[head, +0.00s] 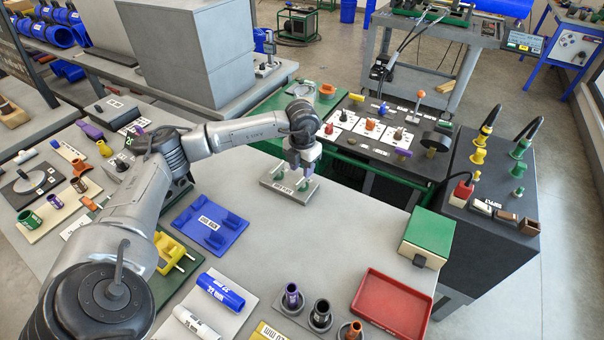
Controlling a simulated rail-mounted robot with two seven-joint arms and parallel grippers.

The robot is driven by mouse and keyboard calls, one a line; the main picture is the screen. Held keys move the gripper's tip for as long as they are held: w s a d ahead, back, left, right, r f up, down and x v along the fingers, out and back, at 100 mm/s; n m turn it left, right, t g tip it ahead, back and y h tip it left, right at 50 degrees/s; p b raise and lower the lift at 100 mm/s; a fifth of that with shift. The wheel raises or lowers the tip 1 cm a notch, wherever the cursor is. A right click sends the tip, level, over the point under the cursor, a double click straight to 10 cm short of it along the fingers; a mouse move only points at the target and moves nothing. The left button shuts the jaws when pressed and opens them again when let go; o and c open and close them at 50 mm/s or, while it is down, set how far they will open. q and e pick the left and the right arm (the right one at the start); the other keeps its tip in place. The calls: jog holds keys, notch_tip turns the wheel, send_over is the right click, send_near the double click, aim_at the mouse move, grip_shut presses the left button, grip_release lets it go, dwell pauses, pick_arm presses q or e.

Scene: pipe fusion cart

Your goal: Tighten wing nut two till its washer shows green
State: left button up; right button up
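My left gripper (301,174) points down over a small grey fixture (285,194) with a white label on its front face. The fixture sits near the far edge of the grey table. The fingertips are at the fixture's top, and whether they touch it cannot be told. Whether the fingers are open or shut is too small to tell. My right gripper is not in view.
A blue tray (207,226) lies left of the fixture. A green-topped box (429,232) and a red tray (391,306) stand on the right. Dark sockets (320,315) and a blue cylinder (220,291) are in front. The table's middle is clear.

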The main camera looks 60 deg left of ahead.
pick_arm(q)
notch_tip(320, 180, up, 10)
jog(key=p, duration=0.1)
jog(key=shift+f, duration=0.25)
dwell(0.6)
